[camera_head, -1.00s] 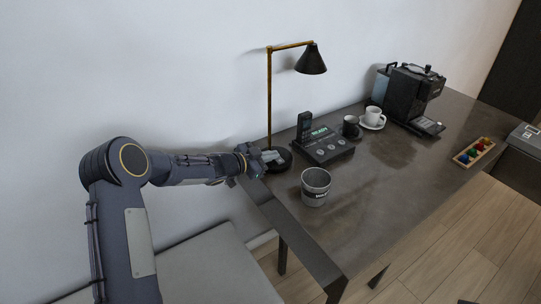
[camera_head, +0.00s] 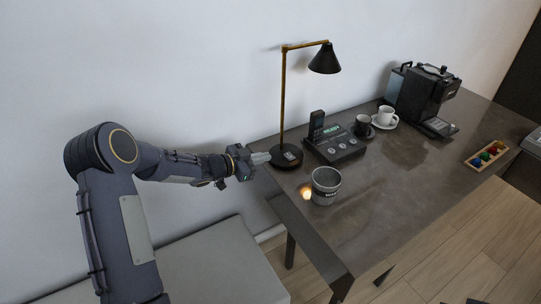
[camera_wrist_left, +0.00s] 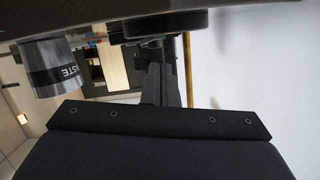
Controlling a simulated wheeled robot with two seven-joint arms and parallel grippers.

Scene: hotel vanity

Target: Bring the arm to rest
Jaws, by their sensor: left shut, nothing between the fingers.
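My left arm comes in from the left in the head view. Its gripper (camera_head: 260,158) is shut and empty, beside the base of the desk lamp (camera_head: 287,158) at the left end of the desk (camera_head: 372,200). A small gap seems to lie between the fingertips and the lamp base. In the left wrist view the gripper fingers (camera_wrist_left: 162,88) show dark in the middle. My right gripper is in neither view.
A grey bin (camera_head: 325,188) stands on the desk near the gripper. Behind it are a black phone console (camera_head: 335,150), a black cup (camera_head: 363,127), a white cup (camera_head: 385,115) and a coffee machine (camera_head: 424,95). A grey bench (camera_head: 215,268) lies below the arm.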

